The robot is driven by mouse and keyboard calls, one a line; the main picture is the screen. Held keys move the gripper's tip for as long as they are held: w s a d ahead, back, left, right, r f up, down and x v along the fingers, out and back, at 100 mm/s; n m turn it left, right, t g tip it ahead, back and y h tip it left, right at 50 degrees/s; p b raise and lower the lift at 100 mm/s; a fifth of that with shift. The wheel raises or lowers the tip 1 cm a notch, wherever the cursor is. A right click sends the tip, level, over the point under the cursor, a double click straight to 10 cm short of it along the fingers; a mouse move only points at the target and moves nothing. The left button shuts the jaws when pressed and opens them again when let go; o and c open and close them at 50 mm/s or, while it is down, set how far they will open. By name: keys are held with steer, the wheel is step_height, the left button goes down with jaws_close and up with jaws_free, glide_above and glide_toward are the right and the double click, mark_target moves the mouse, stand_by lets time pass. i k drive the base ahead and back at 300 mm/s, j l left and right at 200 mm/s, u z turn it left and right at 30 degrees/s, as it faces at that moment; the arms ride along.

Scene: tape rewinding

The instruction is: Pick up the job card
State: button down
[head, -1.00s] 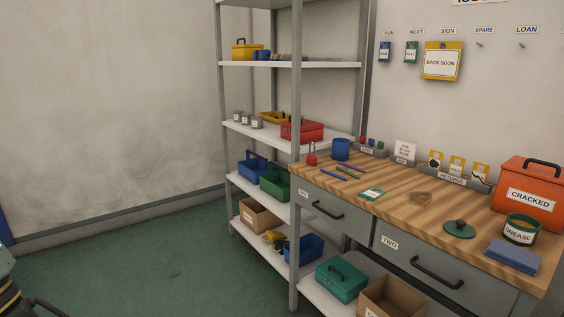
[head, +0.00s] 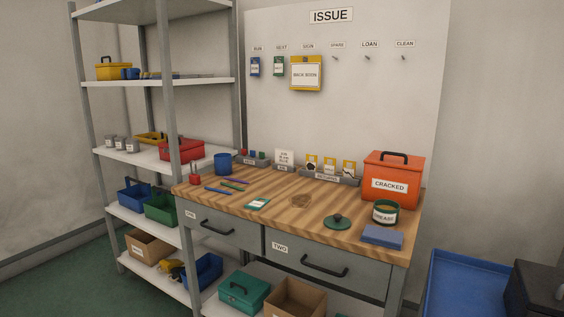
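A small green-edged card with a white label (head: 257,204) lies flat near the front edge of the wooden bench top (head: 297,222). My gripper is not in view.
A yellow BACK SOON sign (head: 306,73) hangs under SIGN. The bench also bears an orange CRACKED box (head: 392,180), a GREASE tin (head: 385,212), a dark green lid (head: 338,221) and a blue block (head: 382,235). Metal shelves (head: 168,120) stand left; a blue tray (head: 465,285) is lower right.

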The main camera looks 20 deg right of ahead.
mark_target(282, 157)
steer(key=k+j+z, duration=0.25)
steer(key=k, duration=0.25)
steer(key=z, duration=1.55)
steer(key=i+j+z, duration=0.2)
steer(key=j+z, duration=0.15)
steer(key=j, duration=1.2)
steer(key=j+z, duration=0.35)
steer(key=j, duration=1.25)
